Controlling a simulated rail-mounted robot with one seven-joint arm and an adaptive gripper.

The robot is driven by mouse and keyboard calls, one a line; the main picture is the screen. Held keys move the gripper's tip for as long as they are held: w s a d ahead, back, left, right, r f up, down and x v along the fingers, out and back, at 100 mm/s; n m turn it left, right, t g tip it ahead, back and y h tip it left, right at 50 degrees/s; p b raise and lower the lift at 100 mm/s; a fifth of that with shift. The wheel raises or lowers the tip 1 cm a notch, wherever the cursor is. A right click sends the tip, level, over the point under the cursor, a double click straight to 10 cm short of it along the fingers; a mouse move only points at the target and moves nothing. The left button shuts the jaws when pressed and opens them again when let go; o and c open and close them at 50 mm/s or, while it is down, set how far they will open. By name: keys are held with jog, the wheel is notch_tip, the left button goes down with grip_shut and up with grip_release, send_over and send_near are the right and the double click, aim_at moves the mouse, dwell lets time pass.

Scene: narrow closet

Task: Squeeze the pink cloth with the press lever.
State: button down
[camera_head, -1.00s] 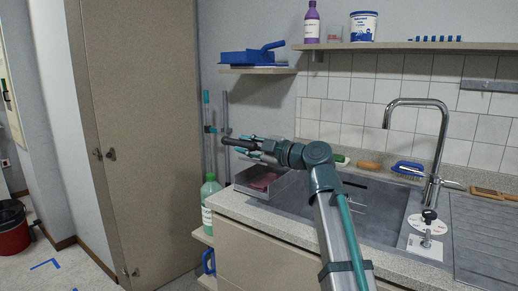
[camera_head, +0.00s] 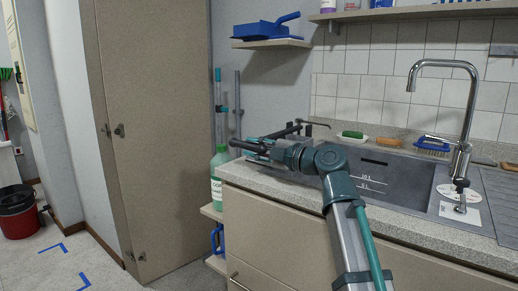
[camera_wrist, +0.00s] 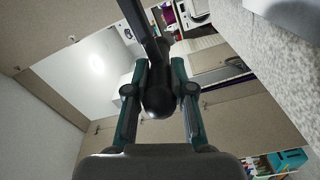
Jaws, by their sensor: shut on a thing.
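My gripper (camera_head: 262,150) is low over the left end of the counter. In the wrist view, my gripper's two teal fingers (camera_wrist: 159,78) are closed on the dark press lever (camera_wrist: 157,100). Its round end lies between the fingers and its shaft runs away past them. In the head view a dark rod, seemingly this lever (camera_head: 240,144), sticks out left of the fingers. The pink cloth is not visible now. My gripper and arm cover the place on the counter where its metal tray was.
A dark bar (camera_head: 300,126) shows behind my gripper. The sink (camera_head: 385,182) and tap (camera_head: 468,110) are to the right. A green bottle (camera_head: 218,178) stands on a low shelf left of the counter. A tall cabinet door (camera_head: 160,130) is at left.

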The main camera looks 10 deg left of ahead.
jog(key=shift+f, duration=0.4)
jog(key=c, duration=1)
grip_release()
jog(key=shift+r, duration=0.1)
jog(key=shift+d, duration=0.1)
jog(key=v, duration=1.2)
